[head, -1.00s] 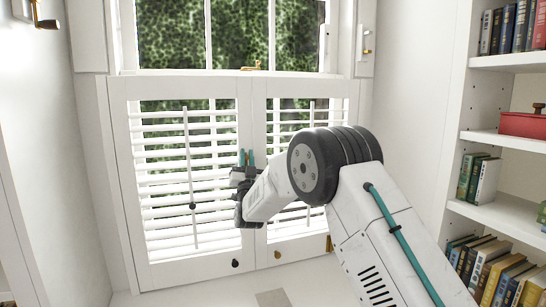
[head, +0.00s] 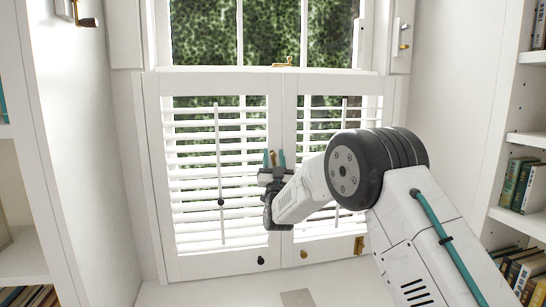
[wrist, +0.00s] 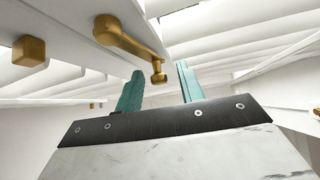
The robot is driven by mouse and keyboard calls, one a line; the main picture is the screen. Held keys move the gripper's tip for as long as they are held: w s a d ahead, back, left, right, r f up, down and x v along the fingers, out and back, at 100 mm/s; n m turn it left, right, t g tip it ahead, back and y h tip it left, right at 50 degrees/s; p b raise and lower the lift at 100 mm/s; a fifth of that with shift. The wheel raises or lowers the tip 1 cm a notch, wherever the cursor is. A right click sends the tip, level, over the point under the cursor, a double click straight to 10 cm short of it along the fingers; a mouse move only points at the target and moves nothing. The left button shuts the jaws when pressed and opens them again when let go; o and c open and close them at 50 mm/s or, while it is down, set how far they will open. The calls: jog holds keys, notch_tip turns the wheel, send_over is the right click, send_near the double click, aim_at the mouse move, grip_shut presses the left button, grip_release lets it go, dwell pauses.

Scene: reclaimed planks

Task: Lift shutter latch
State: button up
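The brass shutter latch (wrist: 130,45) is a lever with a round pivot at its upper left and a small knob at its lower right end. It is mounted on a white shutter frame. My gripper (wrist: 160,84) is open, with two teal fingers apart. In the wrist view the knob end appears between the fingertips, with visible space on both sides. In the head view my gripper (head: 274,158) is at the meeting stiles of the shutters (head: 284,215), with a brass sliver of the latch between its fingers. Contact cannot be seen.
A square brass block (wrist: 29,51) sits left of the latch. A black knob (head: 261,260) and a brass knob (head: 304,255) are low on the shutters. A tilt rod (head: 219,180) runs down the left louvres. Bookshelves (head: 515,220) stand at the right.

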jog(key=v, duration=0.7)
jog(key=shift+a, duration=0.1)
notch_tip(320, 180, down, 13)
jog(key=w+a+n+g+y, duration=0.2)
jog(key=n+g, duration=0.1)
jog(key=g, duration=0.6)
jog(key=s+d+f+g, duration=0.3)
jog(key=s+d+g, duration=0.1)
jog(key=s+g, duration=0.35)
jog(key=s+d+r+g+h, duration=0.1)
jog(key=s+d+r+g, duration=0.2)
jog(key=s, duration=1.3)
jog(key=s+d+r+m+g+h, duration=0.1)
jog(key=s+d+r+g, duration=0.2)
jog(key=s+d, duration=0.7)
jog(key=s+d+r+g+h, duration=0.1)
jog(key=s+d+r+g, duration=0.2)
jog(key=s, duration=2.1)
jog(key=d+r, duration=0.2)
jog(key=d, duration=0.1)
jog(key=shift+d+r, duration=0.15)
jog(key=shift+r, duration=0.15)
